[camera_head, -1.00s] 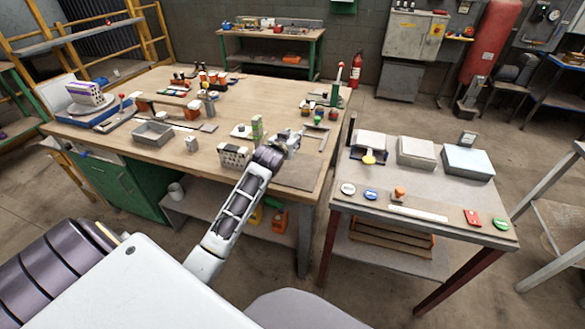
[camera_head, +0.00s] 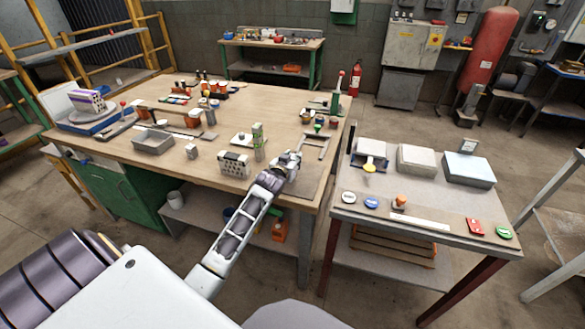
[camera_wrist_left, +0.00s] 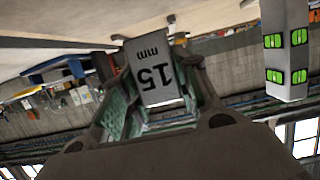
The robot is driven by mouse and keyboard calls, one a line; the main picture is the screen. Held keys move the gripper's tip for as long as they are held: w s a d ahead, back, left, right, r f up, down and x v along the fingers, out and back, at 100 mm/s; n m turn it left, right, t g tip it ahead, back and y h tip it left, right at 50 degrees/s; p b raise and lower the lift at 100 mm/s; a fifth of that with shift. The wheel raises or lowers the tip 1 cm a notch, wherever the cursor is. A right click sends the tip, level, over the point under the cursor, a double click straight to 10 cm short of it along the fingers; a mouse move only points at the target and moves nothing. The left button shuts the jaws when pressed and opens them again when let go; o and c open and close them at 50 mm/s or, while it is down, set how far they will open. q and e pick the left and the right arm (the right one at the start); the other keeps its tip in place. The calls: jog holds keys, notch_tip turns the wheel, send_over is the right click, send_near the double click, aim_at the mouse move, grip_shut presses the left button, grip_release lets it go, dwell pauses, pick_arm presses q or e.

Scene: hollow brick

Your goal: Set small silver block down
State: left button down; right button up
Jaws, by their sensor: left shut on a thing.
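The small silver block (camera_wrist_left: 155,75) is marked "15 mm" and sits between the fingers of my left gripper (camera_wrist_left: 150,110) in the left wrist view. The marking appears upside down there. In the head view my left gripper (camera_head: 289,160) is over the right front part of the wooden workbench (camera_head: 180,110), by a grey mat. The block is too small and too covered by the fingers to make out in the head view. I cannot tell whether it touches the bench. My right gripper is not in view.
An upright block with green labels (camera_head: 258,142) and a white perforated block (camera_head: 233,163) stand left of the gripper. A metal frame (camera_head: 315,146) lies to its right. A grey tray (camera_head: 154,141) is farther left. A separate side table (camera_head: 410,205) stands at right.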

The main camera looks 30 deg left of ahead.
pick_arm(q)
jog(key=shift+f, duration=1.95)
jog(key=c, duration=1.1)
grip_release()
jog(key=shift+o, duration=0.2)
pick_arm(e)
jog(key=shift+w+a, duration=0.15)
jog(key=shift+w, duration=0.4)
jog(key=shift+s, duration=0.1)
